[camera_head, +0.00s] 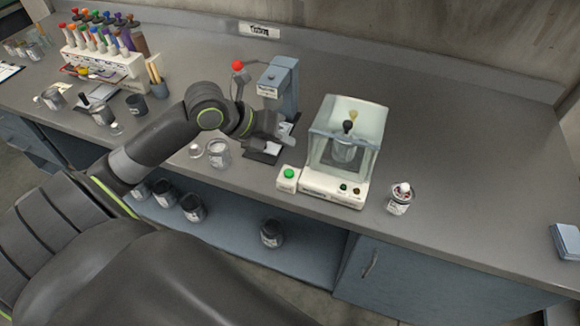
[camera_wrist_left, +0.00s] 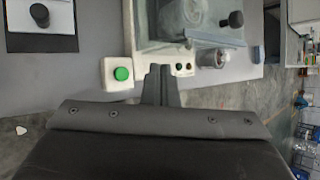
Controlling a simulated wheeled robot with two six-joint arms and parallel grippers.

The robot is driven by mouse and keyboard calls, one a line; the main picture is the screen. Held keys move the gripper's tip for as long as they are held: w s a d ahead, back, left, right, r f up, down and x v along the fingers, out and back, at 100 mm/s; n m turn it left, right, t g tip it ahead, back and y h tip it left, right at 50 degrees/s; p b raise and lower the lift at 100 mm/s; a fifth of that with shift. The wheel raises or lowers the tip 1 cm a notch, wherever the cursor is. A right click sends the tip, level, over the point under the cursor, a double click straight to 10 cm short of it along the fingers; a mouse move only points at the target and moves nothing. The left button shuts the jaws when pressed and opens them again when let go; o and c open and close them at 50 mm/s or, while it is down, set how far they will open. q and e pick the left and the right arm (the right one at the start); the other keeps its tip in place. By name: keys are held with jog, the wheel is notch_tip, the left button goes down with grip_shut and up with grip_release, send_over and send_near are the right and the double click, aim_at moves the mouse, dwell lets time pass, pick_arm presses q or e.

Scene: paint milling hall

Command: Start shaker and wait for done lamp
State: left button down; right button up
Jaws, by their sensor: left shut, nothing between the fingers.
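The shaker (camera_head: 321,184) is a pale box with a clear hood on the worktop; a can with a dark knob (camera_head: 346,144) stands inside. Beside its left front corner is a small white box with a green button (camera_head: 288,173), also in the left wrist view (camera_wrist_left: 121,73). Two small lamps sit on the front panel, a dark green one (camera_wrist_left: 179,66) and a reddish one (camera_wrist_left: 190,68); neither looks clearly lit. My left gripper (camera_head: 288,140) is shut and empty, above the worktop behind the button box. In the wrist view its fingertips (camera_wrist_left: 160,72) appear right of the button. My right gripper is not in view.
A blue-grey press-like device (camera_head: 281,84) with a red knob stands behind my left gripper. An open can (camera_head: 219,154) is left of it, and a small can (camera_head: 398,198) right of the shaker. A rack of coloured bottles (camera_head: 104,61) is far left. The right worktop is mostly clear.

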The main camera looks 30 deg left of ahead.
pick_arm(q)
jog(key=shift+d+r+m, duration=0.1)
jog(key=shift+r+m, duration=0.35)
jog(key=shift+m, duration=0.05)
jog(key=shift+f, duration=0.1)
jog(key=b, duration=0.5)
send_over(285, 175)
notch_tip(285, 175, down, 8)
jog(key=shift+r, duration=0.15)
jog(key=shift+f+b, duration=0.5)
jog(key=shift+b, duration=0.3)
dwell(1.0)
jog(key=shift+f+b, duration=0.4)
jog(key=shift+b, duration=0.2)
